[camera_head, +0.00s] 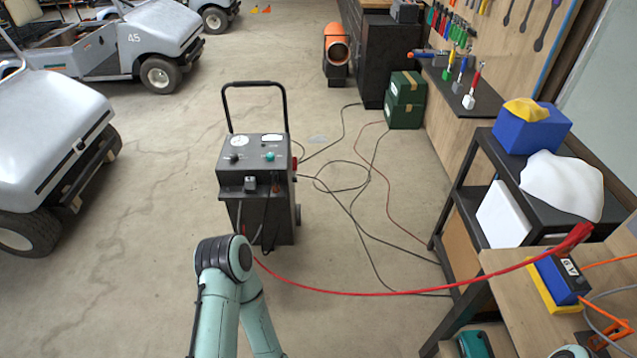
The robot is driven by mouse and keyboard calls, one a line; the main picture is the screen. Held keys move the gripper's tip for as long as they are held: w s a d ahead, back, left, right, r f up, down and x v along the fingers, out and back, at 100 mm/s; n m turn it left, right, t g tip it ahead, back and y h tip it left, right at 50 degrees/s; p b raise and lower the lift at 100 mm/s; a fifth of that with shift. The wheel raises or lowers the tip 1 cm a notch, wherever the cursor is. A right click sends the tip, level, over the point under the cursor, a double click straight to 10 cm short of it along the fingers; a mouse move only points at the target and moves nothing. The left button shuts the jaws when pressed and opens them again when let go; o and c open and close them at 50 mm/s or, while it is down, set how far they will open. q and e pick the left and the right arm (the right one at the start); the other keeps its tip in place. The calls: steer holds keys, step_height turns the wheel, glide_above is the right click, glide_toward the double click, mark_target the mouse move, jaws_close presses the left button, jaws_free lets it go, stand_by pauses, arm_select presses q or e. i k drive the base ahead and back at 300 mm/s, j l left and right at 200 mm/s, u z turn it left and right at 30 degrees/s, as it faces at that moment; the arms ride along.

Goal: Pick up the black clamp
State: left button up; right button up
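The charger cart (254,165) stands upright on the floor at the middle, with a black tube handle, dials and knobs on its sloped top. On its front ledge sit a small dark block (250,185) and a dark piece (275,184) with a cable hanging below. One of these may be the black clamp; they are too small to tell. A red clamp (574,239) on a red cable lies at the right, by a blue and yellow battery (562,280). My teal arm is bent in front of the cart at the bottom. Neither gripper shows.
Carts with wheels (130,38) stand at the left. A dark shelf (470,205) and wooden bench (520,315) fill the right. Cables (365,215) lie on the floor right of the charger, and the red cable crosses low in front.

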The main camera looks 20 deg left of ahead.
mark_target(276, 184)
steer(key=i+u, duration=0.15)
steer(key=u, duration=0.2)
steer(key=i+u, duration=0.15)
steer(key=u, duration=0.2)
steer(key=i+u, duration=0.15)
steer(key=u, duration=0.2)
steer(key=i+l+u, duration=0.45)
steer(key=i+l, duration=0.45)
